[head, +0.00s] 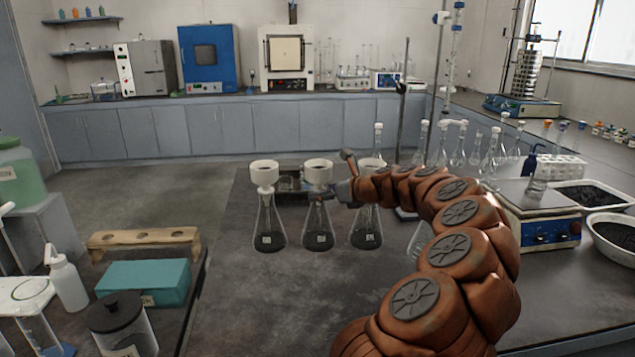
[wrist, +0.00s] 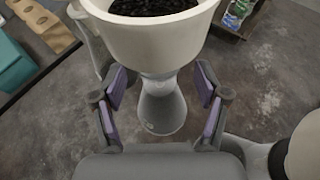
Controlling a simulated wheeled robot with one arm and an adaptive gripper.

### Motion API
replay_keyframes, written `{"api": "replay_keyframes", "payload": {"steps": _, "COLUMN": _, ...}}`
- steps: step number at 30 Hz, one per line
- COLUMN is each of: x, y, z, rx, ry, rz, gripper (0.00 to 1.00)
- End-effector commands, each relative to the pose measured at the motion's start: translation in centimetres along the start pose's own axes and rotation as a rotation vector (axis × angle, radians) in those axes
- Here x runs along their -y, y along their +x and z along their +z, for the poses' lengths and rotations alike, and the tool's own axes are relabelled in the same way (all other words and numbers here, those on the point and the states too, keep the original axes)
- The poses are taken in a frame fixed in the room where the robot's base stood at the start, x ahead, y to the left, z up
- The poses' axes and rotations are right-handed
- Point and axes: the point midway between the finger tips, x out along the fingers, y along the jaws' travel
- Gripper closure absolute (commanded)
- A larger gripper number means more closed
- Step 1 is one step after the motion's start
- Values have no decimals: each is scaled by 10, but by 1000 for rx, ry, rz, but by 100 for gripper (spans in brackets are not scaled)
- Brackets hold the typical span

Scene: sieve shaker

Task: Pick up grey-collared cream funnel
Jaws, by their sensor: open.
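Three cream funnels stand upright in conical flasks on the dark bench: a left one (head: 264,174), a middle one (head: 318,173) and a right one (head: 371,166) partly hidden by my arm. My gripper (head: 338,188) is at the middle funnel. In the wrist view, a cream funnel (wrist: 150,38) holding dark granules fills the top, with its narrow greyish lower part above a flask (wrist: 162,112). My gripper (wrist: 162,92) is open, one purple-padded finger on each side of the funnel's neck, with gaps showing. Collar colours are too small to tell apart in the head view.
A wooden rack (head: 145,238) and teal box (head: 145,280) lie to the left. Another pale rounded object (wrist: 303,148) is close at lower right in the wrist view.

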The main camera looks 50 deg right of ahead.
Motion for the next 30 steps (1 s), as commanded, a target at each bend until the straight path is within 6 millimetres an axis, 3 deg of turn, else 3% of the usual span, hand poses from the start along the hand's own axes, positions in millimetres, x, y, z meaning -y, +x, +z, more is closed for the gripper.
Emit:
{"api": "replay_keyframes", "payload": {"steps": 6, "x": -1, "y": 22, "z": 0, "rx": 0, "ry": 0, "rz": 0, "gripper": 26}}
{"api": "replay_keyframes", "payload": {"steps": 16, "x": -2, "y": 26, "z": 1, "rx": 1, "ry": -2, "rz": 2, "gripper": 27}}
{"api": "replay_keyframes", "payload": {"steps": 30, "x": -3, "y": 26, "z": 1, "rx": 0, "ry": -2, "rz": 3, "gripper": 76}}
